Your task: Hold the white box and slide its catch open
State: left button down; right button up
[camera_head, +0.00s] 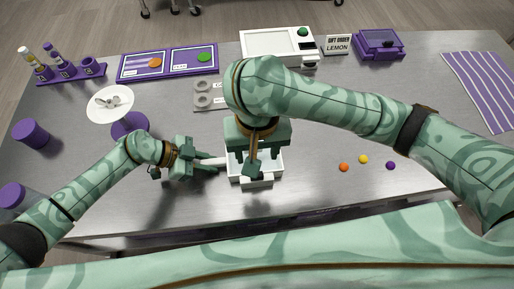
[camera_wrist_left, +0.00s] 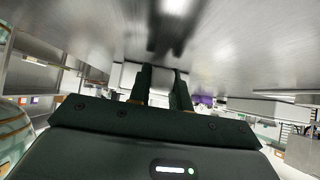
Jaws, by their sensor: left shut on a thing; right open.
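The white box (camera_head: 270,165) sits on the metal table in front of me, partly hidden under my right arm and gripper. My left gripper (camera_head: 213,161) is shut on the left side of the box. In the left wrist view its two fingers (camera_wrist_left: 162,90) close on a white part. My right gripper (camera_head: 251,170) points down over the box near its front side, where a white piece (camera_head: 257,182) sticks out. It is open; whether it touches the catch I cannot tell.
A white dish on a purple stand (camera_head: 110,104) is left of the box. A white scale-like device (camera_head: 278,45) and a small purple box (camera_head: 379,44) stand at the back.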

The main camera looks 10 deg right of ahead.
pick_arm(q)
jog(key=c, duration=1.2)
grip_release()
jog(key=v, duration=1.2)
